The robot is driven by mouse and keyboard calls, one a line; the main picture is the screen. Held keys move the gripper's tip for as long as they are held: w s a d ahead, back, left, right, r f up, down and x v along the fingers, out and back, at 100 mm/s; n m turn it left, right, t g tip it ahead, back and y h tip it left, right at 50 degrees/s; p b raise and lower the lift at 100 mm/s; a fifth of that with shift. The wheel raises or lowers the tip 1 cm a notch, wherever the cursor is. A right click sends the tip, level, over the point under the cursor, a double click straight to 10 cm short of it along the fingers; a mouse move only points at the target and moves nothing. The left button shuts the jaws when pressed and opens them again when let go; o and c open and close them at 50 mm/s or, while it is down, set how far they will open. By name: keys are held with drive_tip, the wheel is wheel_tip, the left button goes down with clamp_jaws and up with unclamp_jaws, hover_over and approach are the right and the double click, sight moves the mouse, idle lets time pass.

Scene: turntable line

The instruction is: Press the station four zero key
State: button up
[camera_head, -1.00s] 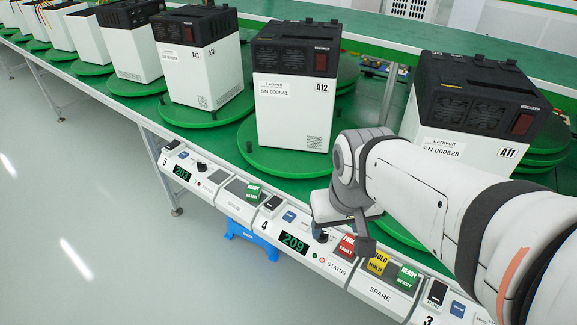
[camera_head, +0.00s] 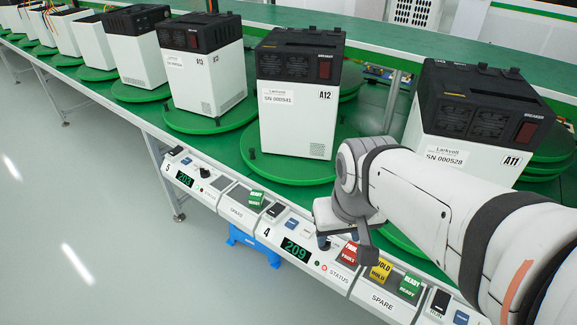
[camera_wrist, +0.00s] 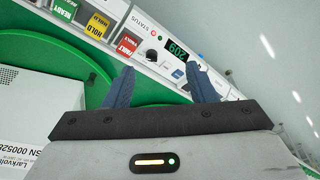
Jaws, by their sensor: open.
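The station four panel (camera_head: 337,279) runs along the table's front edge, with a green 209 display (camera_head: 296,250) and a "4" label. A blue key (camera_head: 292,224) and a black rocker switch (camera_head: 276,210) sit on it behind the display. The blue key also shows in the wrist view (camera_wrist: 177,74); its lettering is too small to read, so I cannot tell which key is zero. My gripper (camera_wrist: 160,68) is open and empty above this panel, with the display, a dark knob (camera_wrist: 151,55) and the blue key showing between or beyond its fingers. Contact is not visible.
FAULT (camera_head: 349,254), HOLD (camera_head: 381,270) and READY (camera_head: 410,286) cards stand right of the display. White units A12 (camera_head: 290,125) and A11 (camera_head: 455,150) stand on green turntables behind. Station five's panel (camera_head: 200,182) lies left.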

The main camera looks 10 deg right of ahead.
clamp_jaws()
idle(0.3)
idle(1.1)
